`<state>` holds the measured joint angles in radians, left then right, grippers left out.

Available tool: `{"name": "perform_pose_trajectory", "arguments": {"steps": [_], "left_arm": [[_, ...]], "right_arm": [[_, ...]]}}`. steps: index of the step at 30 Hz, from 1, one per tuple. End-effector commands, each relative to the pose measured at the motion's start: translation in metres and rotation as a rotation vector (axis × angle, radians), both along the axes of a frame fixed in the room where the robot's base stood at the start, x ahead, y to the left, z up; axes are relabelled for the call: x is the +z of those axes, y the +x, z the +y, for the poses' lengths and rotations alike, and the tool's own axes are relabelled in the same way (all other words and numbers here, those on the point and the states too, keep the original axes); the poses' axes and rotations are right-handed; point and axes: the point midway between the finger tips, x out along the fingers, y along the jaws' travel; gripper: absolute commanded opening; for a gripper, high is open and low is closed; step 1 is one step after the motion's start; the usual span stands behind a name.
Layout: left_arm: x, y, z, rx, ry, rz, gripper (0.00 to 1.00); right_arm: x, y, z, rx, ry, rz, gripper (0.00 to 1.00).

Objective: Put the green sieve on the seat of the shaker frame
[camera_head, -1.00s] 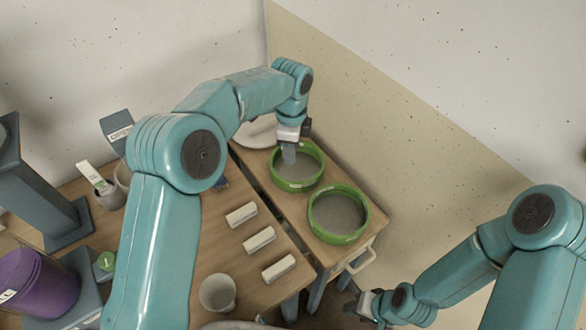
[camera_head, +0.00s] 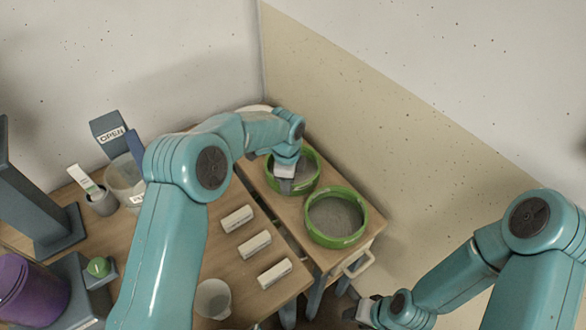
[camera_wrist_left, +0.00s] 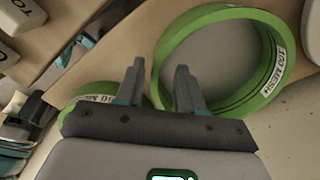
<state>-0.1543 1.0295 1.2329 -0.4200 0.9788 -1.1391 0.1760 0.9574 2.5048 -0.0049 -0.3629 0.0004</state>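Two green sieves with grey mesh stand on the narrow wooden table by the wall: a back one (camera_head: 308,160) and a front one (camera_head: 337,241). My left gripper (camera_head: 284,187) is at the near left rim of the back sieve. In the left wrist view, my left gripper (camera_wrist_left: 160,74) is open, its fingers on either side of the near rim of a sieve labelled 100 MESH (camera_wrist_left: 272,75). Part of the other sieve (camera_wrist_left: 75,100) shows behind the gripper. My right gripper (camera_head: 358,308) is low, right of the tables; its fingers are unclear. I cannot identify the shaker frame's seat for sure.
Several white blocks (camera_head: 254,244) and a white cup (camera_head: 213,298) are on the larger table. A blue-grey stand (camera_head: 55,232), a purple bucket (camera_head: 32,288) and a green button (camera_head: 98,267) are at left. The wall borders the sieves' table.

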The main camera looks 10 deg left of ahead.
Motion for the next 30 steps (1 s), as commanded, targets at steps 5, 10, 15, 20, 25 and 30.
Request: {"name": "perform_pose_trajectory", "arguments": {"steps": [5,10,15,20,25,30], "left_arm": [[-0.023,0.000,0.000,0.000,0.001,0.000,0.38],[-0.026,0.000,0.000,0.001,0.001,-0.001,0.38],[-0.026,0.000,0.000,0.001,0.000,-0.001,0.12],[-0.025,0.001,0.000,0.001,0.000,-0.002,0.00],[-0.025,0.001,0.000,0.001,0.000,-0.002,0.00],[-0.019,0.001,0.000,0.000,0.000,-0.004,0.00]], "right_arm": [[0.004,0.000,0.000,0.000,0.000,0.000,0.43],[0.004,0.000,0.000,0.000,0.000,0.000,0.43],[0.004,0.000,0.000,0.000,0.000,0.000,0.43],[0.004,0.000,0.000,0.000,0.000,0.000,0.43],[0.004,0.000,0.000,0.000,0.000,0.000,0.43],[0.002,0.000,0.000,0.000,0.000,0.000,0.43]]}}
